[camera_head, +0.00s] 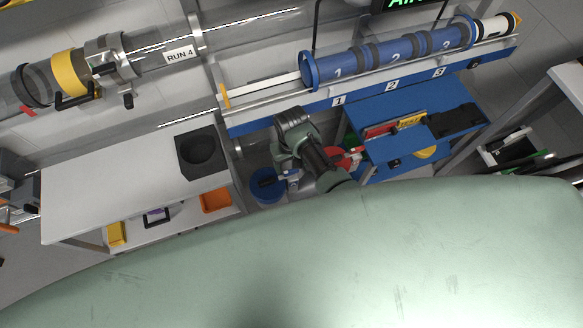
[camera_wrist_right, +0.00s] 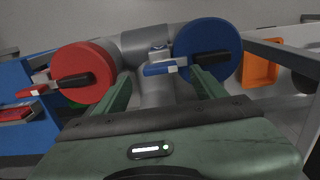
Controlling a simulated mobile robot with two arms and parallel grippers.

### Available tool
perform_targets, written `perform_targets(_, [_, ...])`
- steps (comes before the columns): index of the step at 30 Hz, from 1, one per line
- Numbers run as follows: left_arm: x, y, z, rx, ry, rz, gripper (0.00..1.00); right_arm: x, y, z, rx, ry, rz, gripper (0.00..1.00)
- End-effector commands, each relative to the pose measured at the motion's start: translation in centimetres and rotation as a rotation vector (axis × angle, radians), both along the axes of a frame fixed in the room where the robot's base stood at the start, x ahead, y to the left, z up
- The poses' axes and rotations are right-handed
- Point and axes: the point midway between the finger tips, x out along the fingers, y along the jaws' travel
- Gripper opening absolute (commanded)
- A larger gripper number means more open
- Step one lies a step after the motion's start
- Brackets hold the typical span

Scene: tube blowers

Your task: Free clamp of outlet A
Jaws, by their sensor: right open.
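In the right wrist view a red disc (camera_wrist_right: 82,72) with a black handle and a red lever is on the left. A blue disc (camera_wrist_right: 208,50) with a black handle and a blue lever is on the right. Grey pipework (camera_wrist_right: 150,45) lies between them. I see no letter marking either one as outlet A. My right gripper (camera_wrist_right: 163,82) is open and empty, its two green fingers pointing towards the gap between the discs. In the head view the blue disc (camera_head: 267,186) and red disc (camera_head: 338,157) flank my right arm, which partly hides them. My left gripper is not in view.
A white bench (camera_head: 120,185) with a black socket block (camera_head: 201,153) is on the left. A blue bench (camera_head: 370,120) is on the right. Blue tube sections (camera_head: 390,54) marked 1, 2, 3 lie on a rail above. An orange bin (camera_head: 215,200) sits under the white bench.

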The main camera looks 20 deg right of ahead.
Motion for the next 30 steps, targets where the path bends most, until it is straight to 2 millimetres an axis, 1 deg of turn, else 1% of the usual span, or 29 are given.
perform_targets(1, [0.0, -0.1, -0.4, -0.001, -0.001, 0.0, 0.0, 0.0, 0.0, -1.1, 0.0, 0.002, 0.0, 0.71])
perform_targets(3, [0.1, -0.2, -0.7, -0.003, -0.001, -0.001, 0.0, 0.0, 0.0, -2.1, 0.0, 0.002, 0.0, 0.71])
perform_targets(7, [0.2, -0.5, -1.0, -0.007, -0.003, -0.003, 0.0, 0.0, 0.0, -3.5, 0.0, 0.0, 0.0, 0.71])
perform_targets(11, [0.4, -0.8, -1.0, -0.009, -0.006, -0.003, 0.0, 0.0, 0.0, -4.0, 0.0, -0.001, 0.0, 0.71])
perform_targets(18, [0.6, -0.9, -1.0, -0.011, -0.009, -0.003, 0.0, 0.0, 0.0, -4.0, 0.0, -0.001, 0.0, 0.71])
perform_targets(20, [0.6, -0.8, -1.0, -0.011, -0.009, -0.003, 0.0, 0.0, 0.0, -4.0, 0.0, -0.001, 0.0, 0.54])
perform_targets(21, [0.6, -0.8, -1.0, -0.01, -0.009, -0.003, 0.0, 0.0, 0.0, -4.0, 0.0, -0.001, 0.0, 0.43])
perform_targets(23, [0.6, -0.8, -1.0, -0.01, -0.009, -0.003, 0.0, 0.0, 0.0, -4.0, 0.0, -0.001, 0.0, 0.26])
perform_targets(24, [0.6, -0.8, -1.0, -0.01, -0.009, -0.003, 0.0, 0.0, 0.0, -4.0, 0.0, -0.001, 0.0, 0.15])
perform_targets(25, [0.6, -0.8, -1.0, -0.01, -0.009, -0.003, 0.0, 0.0, 0.0, -4.0, 0.0, -0.001, 0.0, 0.08])
perform_targets(30, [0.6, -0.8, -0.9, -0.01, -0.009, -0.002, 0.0, 0.0, 0.0, -4.0, 0.0, 0.0, 0.007, 0.09])
